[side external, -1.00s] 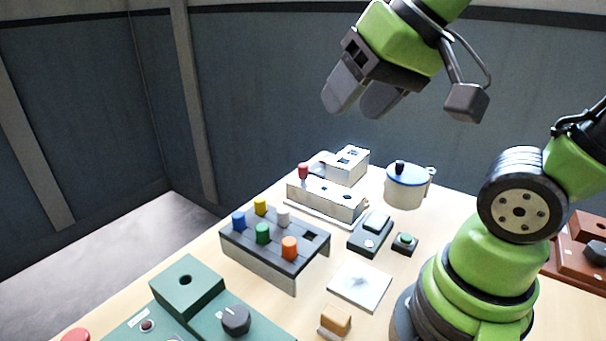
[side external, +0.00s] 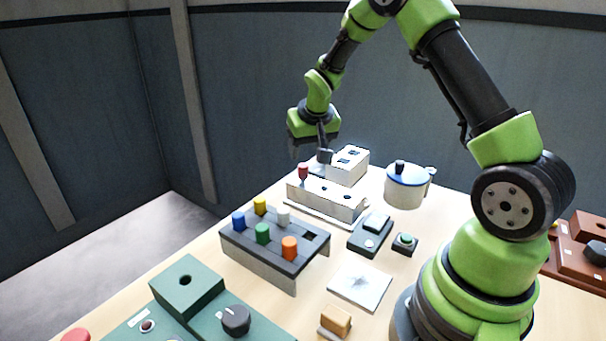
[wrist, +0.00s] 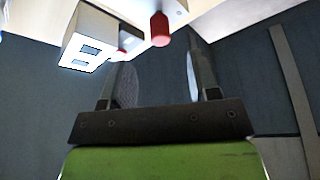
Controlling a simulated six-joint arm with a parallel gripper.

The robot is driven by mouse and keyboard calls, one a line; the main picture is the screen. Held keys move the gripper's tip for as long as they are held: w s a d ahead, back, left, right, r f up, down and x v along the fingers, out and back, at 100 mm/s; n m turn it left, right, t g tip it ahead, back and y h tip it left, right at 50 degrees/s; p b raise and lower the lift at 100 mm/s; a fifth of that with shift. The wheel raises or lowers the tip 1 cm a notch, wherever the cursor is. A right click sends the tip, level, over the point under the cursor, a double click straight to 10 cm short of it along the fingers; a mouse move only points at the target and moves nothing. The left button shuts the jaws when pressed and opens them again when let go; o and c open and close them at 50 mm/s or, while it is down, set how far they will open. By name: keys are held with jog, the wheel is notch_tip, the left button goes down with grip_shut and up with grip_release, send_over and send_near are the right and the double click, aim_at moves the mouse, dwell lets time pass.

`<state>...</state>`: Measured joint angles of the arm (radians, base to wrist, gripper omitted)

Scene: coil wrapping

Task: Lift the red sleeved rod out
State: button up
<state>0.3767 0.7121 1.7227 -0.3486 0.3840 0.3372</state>
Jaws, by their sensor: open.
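The red sleeved rod (side external: 303,171) stands upright at the left end of the long white block (side external: 325,201) in the side external view. In the wrist view the red rod (wrist: 160,29) shows near the top centre, just beyond the fingertips and between their lines. My gripper (side external: 311,149) is above and close to the rod in the side external view, its fingers partly lost against the dark wall. In the wrist view my gripper (wrist: 160,60) is open, with nothing between its fingers. The rod's lower end is hidden in the block.
A white block with dark square openings (side external: 350,163) stands right behind the long block. A blue-lidded pot (side external: 406,188) is to the right. A dark rack with several coloured pegs (side external: 255,245) is in front. A white pad (side external: 360,286) lies nearer the arm base.

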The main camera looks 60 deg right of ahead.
aim_at(303, 165)
jog(key=shift+x, duration=3.5)
jog(key=shift+w+d+r, duration=0.1)
jog(key=shift+w, duration=0.1)
grip_shut()
notch_tip(303, 165, up, 10)
